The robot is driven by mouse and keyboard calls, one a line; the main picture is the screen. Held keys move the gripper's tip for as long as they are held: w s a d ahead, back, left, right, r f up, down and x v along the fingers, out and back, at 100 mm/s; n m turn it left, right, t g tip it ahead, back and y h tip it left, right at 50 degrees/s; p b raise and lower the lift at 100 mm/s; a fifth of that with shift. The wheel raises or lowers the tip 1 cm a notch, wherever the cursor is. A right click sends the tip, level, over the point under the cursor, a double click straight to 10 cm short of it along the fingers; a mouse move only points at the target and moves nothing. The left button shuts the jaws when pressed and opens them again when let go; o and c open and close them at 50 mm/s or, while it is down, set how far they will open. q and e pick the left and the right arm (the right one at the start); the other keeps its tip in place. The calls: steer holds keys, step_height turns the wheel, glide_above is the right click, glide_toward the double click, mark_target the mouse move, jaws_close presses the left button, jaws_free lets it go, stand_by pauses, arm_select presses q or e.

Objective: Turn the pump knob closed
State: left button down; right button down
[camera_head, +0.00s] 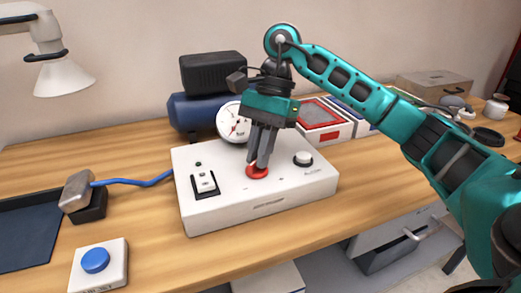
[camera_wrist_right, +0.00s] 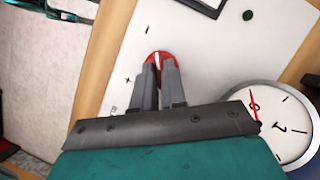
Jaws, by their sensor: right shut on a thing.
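The pump knob (camera_head: 257,172) is red and round and sits on top of a white control box (camera_head: 215,217) in the middle of the table. It also shows in the right wrist view (camera_wrist_right: 158,58), with a white pointer line across it. My right gripper (camera_head: 258,165) points down onto the knob, with its fingers shut on it. In the wrist view the fingertips (camera_wrist_right: 159,68) cover part of the knob. A round pressure gauge (camera_head: 232,122) with a red needle stands behind the box. My left gripper is not in view.
The box also carries a rocker switch (camera_head: 205,181) and a white button (camera_head: 303,158). A blue tank with a black block (camera_head: 213,73) stands behind. A blue push button (camera_head: 96,260) is at front left. Red and blue boxes (camera_head: 325,115) lie behind right. A lamp (camera_head: 62,77) hangs upper left.

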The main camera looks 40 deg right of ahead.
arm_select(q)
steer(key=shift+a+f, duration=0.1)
arm_select(e)
steer(key=shift+w+n+g, duration=0.1)
steer(key=shift+n+g, duration=0.2)
steer(key=shift+n, duration=0.7)
steer(key=c, duration=1.2)
jaws_free()
